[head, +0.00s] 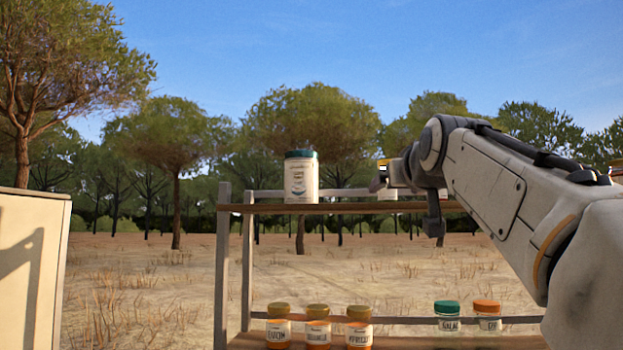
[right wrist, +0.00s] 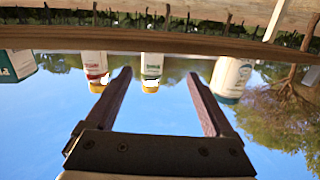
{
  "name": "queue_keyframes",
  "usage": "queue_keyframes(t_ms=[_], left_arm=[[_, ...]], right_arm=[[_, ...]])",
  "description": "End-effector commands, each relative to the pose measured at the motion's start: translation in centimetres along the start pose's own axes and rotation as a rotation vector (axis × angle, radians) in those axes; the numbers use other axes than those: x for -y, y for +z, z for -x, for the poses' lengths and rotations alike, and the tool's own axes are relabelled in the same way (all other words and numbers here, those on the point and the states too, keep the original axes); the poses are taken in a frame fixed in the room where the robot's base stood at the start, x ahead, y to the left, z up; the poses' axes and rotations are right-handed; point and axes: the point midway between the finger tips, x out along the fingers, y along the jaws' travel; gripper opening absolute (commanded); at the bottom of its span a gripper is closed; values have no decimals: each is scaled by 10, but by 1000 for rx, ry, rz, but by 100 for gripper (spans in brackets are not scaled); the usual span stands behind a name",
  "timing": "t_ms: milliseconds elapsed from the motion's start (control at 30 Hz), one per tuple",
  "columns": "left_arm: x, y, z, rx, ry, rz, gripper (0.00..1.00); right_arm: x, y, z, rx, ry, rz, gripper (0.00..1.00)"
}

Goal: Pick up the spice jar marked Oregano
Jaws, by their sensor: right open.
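My right gripper (head: 381,178) is at the upper shelf, seen partly behind its own wrist in the head view. In the right wrist view, which is upside down, its two fingers (right wrist: 160,75) are apart with nothing gripped. A small jar with a yellow lid and green label (right wrist: 151,70) appears in the gap between the fingertips. A similar jar with a red label (right wrist: 96,68) stands beside it, outside the left finger. The labels are too small to read, so I cannot tell which jar says Oregano. My left gripper is out of view.
A large white container with a teal lid (head: 301,178) stands on the upper shelf (head: 330,208); another teal-marked container (right wrist: 16,66) is at the wrist view's left edge. Several jars, including a green-lidded one (head: 447,317), stand on the lower shelf. A pale panel (head: 30,270) is at left.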

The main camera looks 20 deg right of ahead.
Motion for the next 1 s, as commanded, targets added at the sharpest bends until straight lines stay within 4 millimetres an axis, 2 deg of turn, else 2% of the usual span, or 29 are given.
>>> queue_keyframes(t_ms=[33,67,200,400,567,800,1000], left_arm=[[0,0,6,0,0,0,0],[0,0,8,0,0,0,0],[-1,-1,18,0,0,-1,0],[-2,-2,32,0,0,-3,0],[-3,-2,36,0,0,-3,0],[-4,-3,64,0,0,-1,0],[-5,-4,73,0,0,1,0]], right_arm=[[-8,-17,4,-25,20,2,88],[-11,-22,5,-36,27,3,88],[-14,-34,-7,-53,37,5,88],[-8,-35,-37,-53,27,5,88],[-7,-34,-48,-54,26,5,88],[-8,-36,-78,-50,27,5,88],[-11,-35,-96,-55,30,5,88]])
